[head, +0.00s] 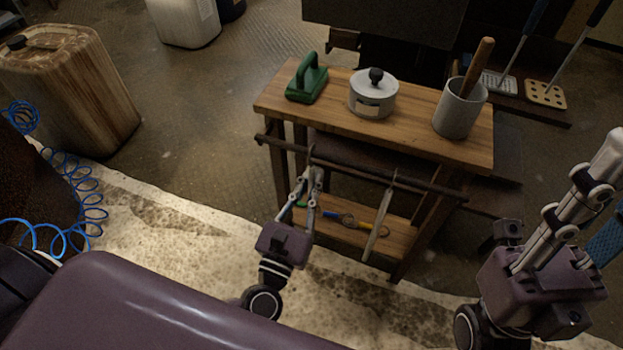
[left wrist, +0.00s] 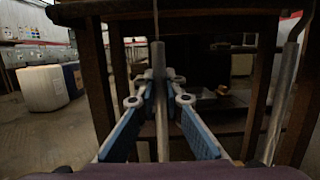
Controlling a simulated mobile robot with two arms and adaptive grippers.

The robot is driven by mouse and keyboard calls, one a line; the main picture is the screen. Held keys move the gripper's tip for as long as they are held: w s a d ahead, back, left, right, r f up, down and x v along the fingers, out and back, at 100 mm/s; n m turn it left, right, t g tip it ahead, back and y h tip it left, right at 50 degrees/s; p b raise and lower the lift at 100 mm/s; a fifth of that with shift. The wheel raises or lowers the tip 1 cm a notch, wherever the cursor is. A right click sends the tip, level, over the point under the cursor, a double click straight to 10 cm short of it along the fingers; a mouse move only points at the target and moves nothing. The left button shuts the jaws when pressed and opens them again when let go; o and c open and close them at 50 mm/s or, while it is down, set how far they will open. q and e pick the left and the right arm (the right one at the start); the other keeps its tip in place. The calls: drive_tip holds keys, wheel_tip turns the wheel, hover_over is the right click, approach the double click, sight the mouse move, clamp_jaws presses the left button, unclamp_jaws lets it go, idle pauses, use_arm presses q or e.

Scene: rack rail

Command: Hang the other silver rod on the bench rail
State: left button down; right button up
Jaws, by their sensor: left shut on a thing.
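My left gripper (head: 312,180) is just in front of the bench rail (head: 350,168), a dark bar along the bench's near side. It is shut on a silver rod, which stands upright between the blue-padded fingers in the left wrist view (left wrist: 160,100). A thin hook or wire rises from that rod's top. I cannot tell whether it rests on the rail. Another silver rod (head: 378,225) hangs from the rail to the right; it also shows in the left wrist view (left wrist: 282,95). My right gripper (head: 610,190) is at the far right, away from the bench; its fingertips are unclear.
The wooden bench (head: 410,127) carries a green-handled tool (head: 307,80), a lidded pot (head: 373,95) and a grey cup (head: 459,110) with a wooden handle in it. The lower shelf (head: 343,232) holds small coloured tools. Rail is clear between the two rods.

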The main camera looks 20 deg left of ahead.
use_arm(q)
drive_tip(key=shift+f, duration=0.25)
drive_tip(key=c, duration=2)
unclamp_jaws()
drive_tip(key=shift+o, duration=0.2)
drive_tip(key=s+f, duration=0.2)
drive_tip(key=s, duration=0.9)
drive_tip(key=shift+s+a+f, duration=0.15)
drive_tip(key=shift+s+a, duration=0.05)
drive_tip(key=shift+s, duration=0.2)
